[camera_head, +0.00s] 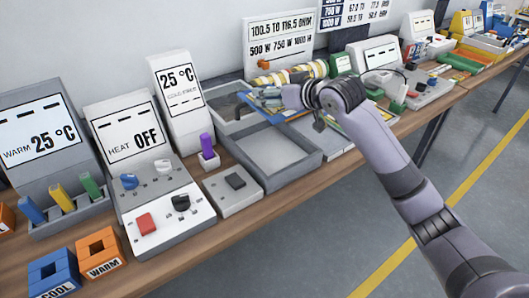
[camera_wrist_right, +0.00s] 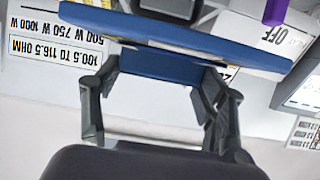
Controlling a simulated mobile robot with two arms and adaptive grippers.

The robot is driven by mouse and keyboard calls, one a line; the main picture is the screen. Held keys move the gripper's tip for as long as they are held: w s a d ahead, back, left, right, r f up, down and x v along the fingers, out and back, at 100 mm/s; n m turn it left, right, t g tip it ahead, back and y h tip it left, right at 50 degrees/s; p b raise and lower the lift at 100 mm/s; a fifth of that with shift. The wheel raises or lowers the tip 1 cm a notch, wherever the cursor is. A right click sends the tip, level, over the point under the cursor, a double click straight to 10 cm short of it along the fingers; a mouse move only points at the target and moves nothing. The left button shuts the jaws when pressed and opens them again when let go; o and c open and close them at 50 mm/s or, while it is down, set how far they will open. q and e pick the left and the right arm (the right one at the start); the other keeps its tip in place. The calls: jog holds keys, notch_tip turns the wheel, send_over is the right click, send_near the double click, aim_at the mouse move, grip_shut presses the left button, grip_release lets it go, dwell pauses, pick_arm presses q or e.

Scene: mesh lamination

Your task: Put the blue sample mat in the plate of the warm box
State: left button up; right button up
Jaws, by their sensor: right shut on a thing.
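My right gripper (camera_head: 300,97) is shut on the blue mat (camera_head: 268,103), a thin panel held over the back grey tray (camera_head: 225,90). In the right wrist view the fingers of the right gripper (camera_wrist_right: 160,68) close on a blue block under the mat (camera_wrist_right: 180,35), which spans the picture slightly tilted. The warm box (camera_head: 35,118), a grey case reading WARM 25 °C, stands at the far left. I cannot make out which plate belongs to it. My left gripper is not in view.
A shallow, empty grey tray (camera_head: 270,155) lies in front of the mat. A HEAT OFF panel (camera_head: 130,130), a control box (camera_head: 165,212) and a purple-handled piece (camera_head: 207,148) stand to its left. Orange WARM (camera_head: 101,256) and blue COOL (camera_head: 54,274) blocks sit at the front left.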

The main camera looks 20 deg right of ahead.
notch_tip(320, 180, down, 5)
send_over(273, 154)
notch_tip(273, 154, down, 7)
jog(key=shift+s+f, duration=0.1)
jog(key=shift+f, duration=0.2)
notch_tip(273, 154, down, 4)
jog(key=shift+f, duration=0.35)
jog(key=o, duration=1.2)
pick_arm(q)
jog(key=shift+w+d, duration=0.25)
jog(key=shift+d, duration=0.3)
pick_arm(e)
jog(key=shift+o, duration=0.2)
